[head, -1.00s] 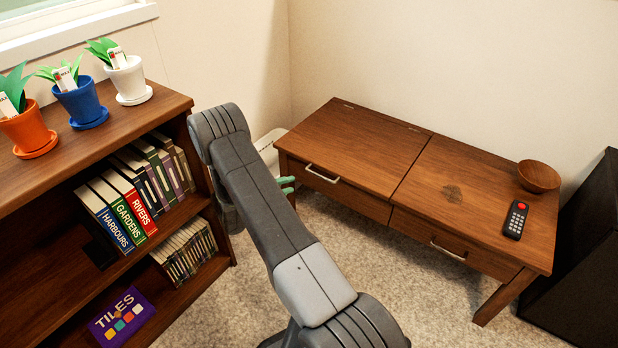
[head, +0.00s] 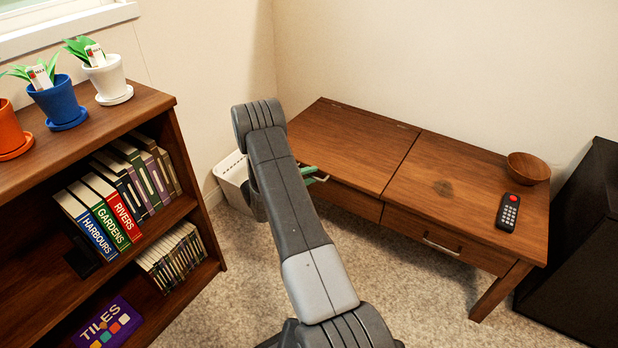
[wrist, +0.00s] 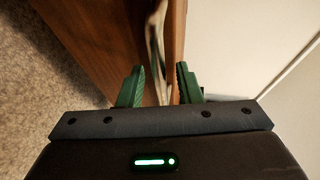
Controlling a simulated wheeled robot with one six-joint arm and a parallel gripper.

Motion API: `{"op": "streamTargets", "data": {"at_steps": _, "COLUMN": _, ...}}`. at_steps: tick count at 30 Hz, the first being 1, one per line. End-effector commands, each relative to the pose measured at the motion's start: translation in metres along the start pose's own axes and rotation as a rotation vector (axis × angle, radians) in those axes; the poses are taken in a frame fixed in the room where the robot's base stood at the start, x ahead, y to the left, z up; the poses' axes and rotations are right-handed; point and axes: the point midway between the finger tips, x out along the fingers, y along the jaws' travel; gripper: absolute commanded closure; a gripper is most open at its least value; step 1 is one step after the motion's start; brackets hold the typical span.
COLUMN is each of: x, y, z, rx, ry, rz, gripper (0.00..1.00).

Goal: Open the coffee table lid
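The brown wooden coffee table (head: 440,195) stands against the back wall. Its lid (head: 350,140) is the left half of the top and looks closed and flat in the head view, with small hinge marks along the back edge. My gripper (head: 316,174) is at the lid's front side, and my arm hides part of the table's left end. In the wrist view my gripper (wrist: 160,86) has its green fingers apart, at the table's front edge. A pale strip, apparently the lid's handle (wrist: 156,60), shows between them. I see no clear contact.
A wooden bowl (head: 528,167) and a remote (head: 508,212) lie on the table's right half. A bookshelf (head: 150,115) with potted plants is at the left, a white basket (head: 231,180) behind my arm, and a black cabinet (head: 575,250) at the right. Carpet before the table is clear.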

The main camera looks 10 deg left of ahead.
Motion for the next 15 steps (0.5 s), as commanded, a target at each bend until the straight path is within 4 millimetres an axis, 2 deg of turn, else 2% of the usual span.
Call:
{"op": "streamTargets", "data": {"at_steps": 6, "x": 0.0002, "y": -0.0002, "z": 0.0, "rx": 0.0, "ry": 0.0, "rz": 0.0, "gripper": 0.68}}
{"op": "streamTargets", "data": {"at_steps": 11, "x": 0.0001, "y": -0.0002, "z": -0.0001, "rx": 0.0, "ry": 0.0, "rz": 0.0, "gripper": 1.0}}
{"op": "streamTargets", "data": {"at_steps": 15, "x": 0.0001, "y": -0.0001, "z": -0.0002, "rx": 0.0, "ry": 0.001, "rz": 0.0, "gripper": 1.0}}
